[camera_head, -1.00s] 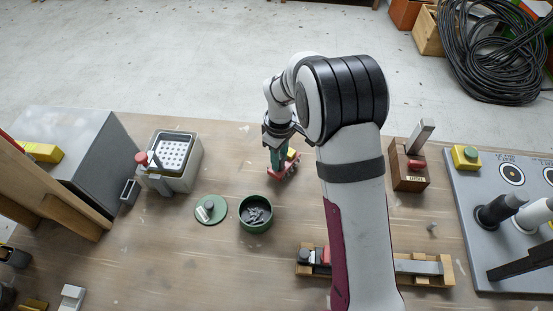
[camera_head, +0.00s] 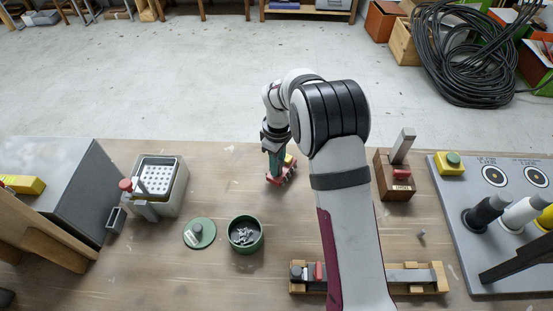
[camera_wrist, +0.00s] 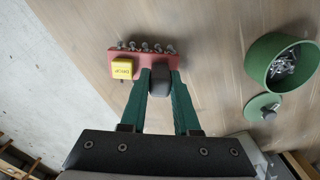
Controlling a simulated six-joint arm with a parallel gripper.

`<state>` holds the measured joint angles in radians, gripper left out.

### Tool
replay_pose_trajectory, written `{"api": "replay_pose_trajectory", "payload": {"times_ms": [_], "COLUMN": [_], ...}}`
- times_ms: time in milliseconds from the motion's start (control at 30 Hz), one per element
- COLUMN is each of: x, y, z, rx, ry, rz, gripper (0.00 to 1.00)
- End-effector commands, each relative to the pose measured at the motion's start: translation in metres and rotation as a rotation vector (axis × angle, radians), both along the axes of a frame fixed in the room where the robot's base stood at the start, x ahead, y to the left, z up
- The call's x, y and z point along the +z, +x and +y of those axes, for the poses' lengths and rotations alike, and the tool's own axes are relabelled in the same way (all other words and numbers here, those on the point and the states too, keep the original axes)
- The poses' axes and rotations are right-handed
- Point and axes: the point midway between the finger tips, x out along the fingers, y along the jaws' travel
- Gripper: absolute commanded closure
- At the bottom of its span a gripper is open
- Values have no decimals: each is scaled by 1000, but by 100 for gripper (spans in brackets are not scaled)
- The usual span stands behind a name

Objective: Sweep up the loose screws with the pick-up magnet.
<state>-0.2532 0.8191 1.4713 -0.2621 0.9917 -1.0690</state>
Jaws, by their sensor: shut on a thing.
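The pick-up magnet (camera_wrist: 150,58) is a red bar with a yellow lettered block and a dark grip. It also shows in the head view (camera_head: 276,178), near the table's back edge. My gripper (camera_wrist: 162,82) has its green fingers shut on the dark grip. Several screws (camera_wrist: 146,46) stick out in a row along the bar's far edge. A green round tub (camera_head: 245,247) holds a heap of grey screws (camera_head: 244,234). It stands to the right in the wrist view, apart from the magnet. I cannot tell whether the magnet touches the table.
A green lid (camera_head: 199,240) lies left of the tub. A grey box with a perforated tray (camera_head: 160,180) stands farther left. A wooden block with a lever (camera_head: 397,175) and a grey panel (camera_head: 450,215) are to the right. My forearm hides part of the table.

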Motion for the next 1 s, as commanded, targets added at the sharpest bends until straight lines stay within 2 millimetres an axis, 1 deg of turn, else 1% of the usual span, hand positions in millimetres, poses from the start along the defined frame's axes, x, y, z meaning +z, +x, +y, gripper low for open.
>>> {"api": "replay_pose_trajectory", "payload": {"times_ms": [100, 300, 467, 567, 800, 900, 1000], "x": [1, 1, 1, 10, 44, 55, 60], "y": [-12, -30, -36, -35, -35, -35, -36], "z": [-1, -3, -3, -3, -3, -3, -3], "rx": [1, 0, 0, -1, -1, 0, 0], "ry": [-1, 0, 0, 1, 1, 0, 0], "rz": [0, 0, -1, -3, -4, -4, -1], "gripper": [100, 100, 100, 100, 100, 100, 100]}}
